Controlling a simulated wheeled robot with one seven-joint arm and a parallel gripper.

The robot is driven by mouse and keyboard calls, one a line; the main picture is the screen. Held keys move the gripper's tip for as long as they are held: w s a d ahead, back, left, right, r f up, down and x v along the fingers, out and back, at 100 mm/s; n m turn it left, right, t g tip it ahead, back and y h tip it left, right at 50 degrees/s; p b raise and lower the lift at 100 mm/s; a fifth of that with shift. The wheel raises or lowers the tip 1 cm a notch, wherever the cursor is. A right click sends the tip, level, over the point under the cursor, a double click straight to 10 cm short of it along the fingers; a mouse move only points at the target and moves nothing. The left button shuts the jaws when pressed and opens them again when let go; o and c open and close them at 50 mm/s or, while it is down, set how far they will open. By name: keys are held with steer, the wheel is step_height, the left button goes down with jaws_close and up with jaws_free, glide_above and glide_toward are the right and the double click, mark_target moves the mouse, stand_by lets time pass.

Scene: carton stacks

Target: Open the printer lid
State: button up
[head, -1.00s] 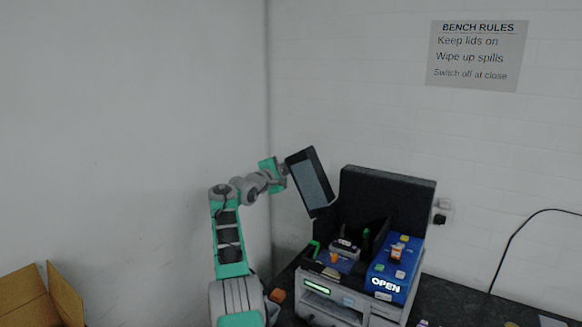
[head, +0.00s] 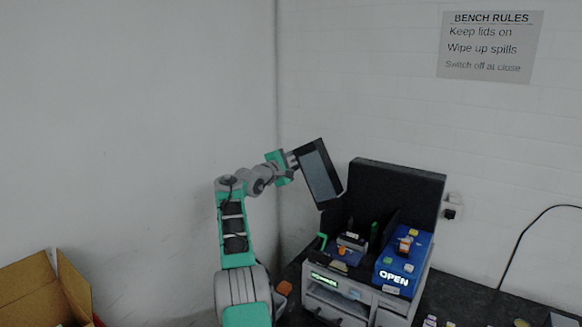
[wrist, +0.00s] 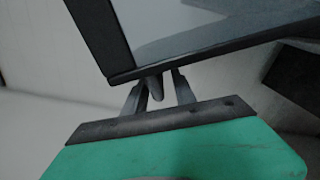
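The printer (head: 325,296) is a pale grey unit on the dark bench, with a lit green display on its front. A dark panel (head: 398,185) stands upright at its back. A tilted dark-framed panel with a grey face (head: 320,175) is raised at its upper left; I cannot tell whether this is the lid. My gripper (wrist: 158,80) is at this panel's edge. In the wrist view its fingers are apart, with a small dark tab (wrist: 154,88) between them and a gap on the right. In the head view the panel (head: 332,190) hides the fingertips.
An open cardboard box (head: 28,285) is at lower left. A wall socket (head: 451,207) is at right.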

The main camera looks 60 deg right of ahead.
steer(key=a+b, duration=0.5)
steer(key=a, duration=0.2)
steer(key=shift+b, duration=0.3)
steer(key=d+p, duration=0.2)
steer(key=p, duration=0.1)
steer(key=d+p, duration=0.6)
steer(key=shift+r, duration=0.35)
steer(key=shift+s+f+b, duration=0.1)
steer(key=shift+f+b, duration=0.15)
steer(key=shift+b, duration=0.05)
steer(key=shift+s+a+r, duration=0.1)
steer(key=shift+s+a, duration=0.05)
steer(key=shift+s, duration=0.05)
steer(key=shift+w, duration=0.1)
